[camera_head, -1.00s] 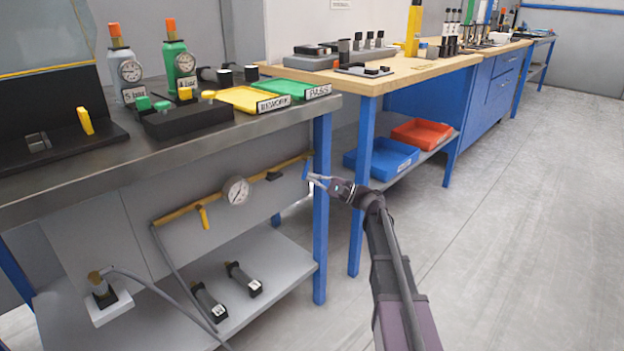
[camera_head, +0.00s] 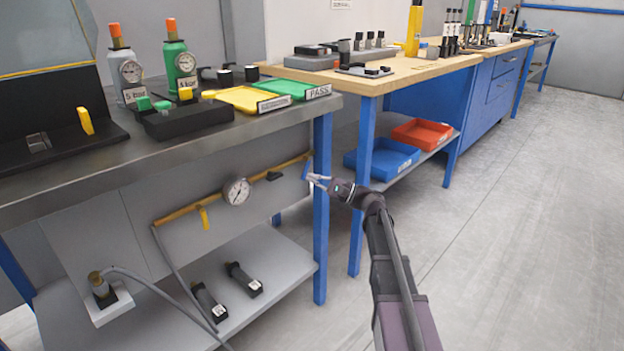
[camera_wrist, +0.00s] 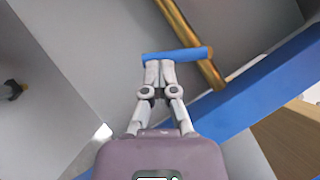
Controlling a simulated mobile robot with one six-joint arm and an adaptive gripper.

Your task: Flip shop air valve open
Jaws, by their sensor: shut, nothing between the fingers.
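The blue valve lever (camera_head: 306,170) is at the right end of a brass air pipe (camera_head: 262,175) under the steel bench. In the wrist view the blue lever (camera_wrist: 178,53) points left from the brass pipe (camera_wrist: 178,22), crosswise to it. My gripper (camera_head: 313,178) is shut with nothing between its fingers. In the wrist view its fingertips (camera_wrist: 160,64) are at the near side of the lever, left of the pipe; whether they touch it I cannot tell.
A blue bench leg (camera_head: 321,210) stands close by my gripper and runs diagonally in the wrist view (camera_wrist: 260,90). The lower shelf (camera_head: 270,265) holds two dark cylinders. A second bench with blue (camera_head: 382,160) and red (camera_head: 422,132) trays is behind. Floor at right is clear.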

